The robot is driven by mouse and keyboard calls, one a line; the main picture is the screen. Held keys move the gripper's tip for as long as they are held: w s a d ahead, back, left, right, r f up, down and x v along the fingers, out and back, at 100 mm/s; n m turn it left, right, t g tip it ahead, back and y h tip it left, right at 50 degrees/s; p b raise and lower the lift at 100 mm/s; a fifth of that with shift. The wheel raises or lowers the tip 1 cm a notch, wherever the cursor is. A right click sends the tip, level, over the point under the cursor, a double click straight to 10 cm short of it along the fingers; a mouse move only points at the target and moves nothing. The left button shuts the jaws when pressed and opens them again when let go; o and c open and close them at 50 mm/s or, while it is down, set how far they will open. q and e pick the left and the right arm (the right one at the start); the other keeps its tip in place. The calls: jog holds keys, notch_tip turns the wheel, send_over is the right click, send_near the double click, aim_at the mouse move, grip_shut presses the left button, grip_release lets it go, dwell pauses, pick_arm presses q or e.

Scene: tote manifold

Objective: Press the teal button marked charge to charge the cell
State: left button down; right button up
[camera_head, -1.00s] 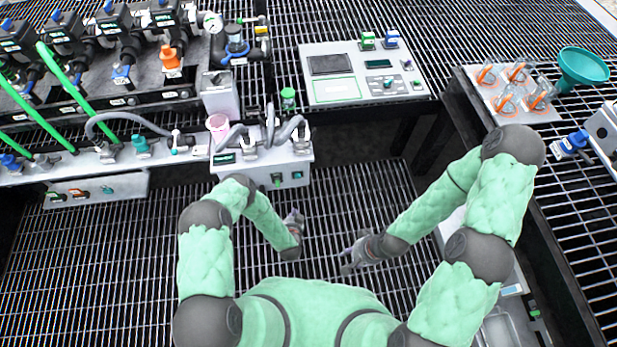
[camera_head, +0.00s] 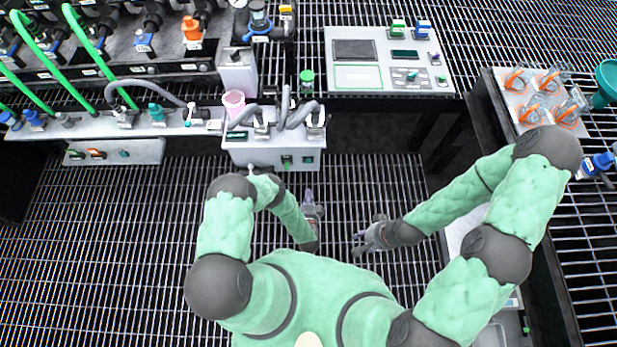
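Small teal buttons show in two places: one on the front of the white box with grey hoses (camera_head: 275,150), at its right (camera_head: 308,160), and one on the low white panel at the left (camera_head: 123,153). Their markings are too small to read, so I cannot tell which is the charge button. My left gripper (camera_head: 314,205) is over the floor grating, just in front of the white box and apart from it; its fingers are too small to judge. My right gripper (camera_head: 366,236) is further right and nearer my body, its fingers spread and empty. No cell is clearly identifiable.
A light instrument panel (camera_head: 440,75) stands at the back. Green hoses (camera_head: 90,48) run to the left rack. The grating before the white box is clear.

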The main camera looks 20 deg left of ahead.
pick_arm(q)
jog(key=b, duration=0.5)
send_near(308, 162)
jog(key=w+a+f, duration=0.1)
jog(key=w+f, duration=0.3)
jog(key=w, duration=0.1)
jog(key=shift+w+a+r, duration=0.15)
jog(key=shift+w+a, duration=0.2)
jog(key=shift+w, duration=0.1)
pick_arm(e)
notch_tip(308, 162, down, 5)
jog(key=shift+f, duration=0.15)
pick_arm(q)
jog(key=shift+r, duration=0.1)
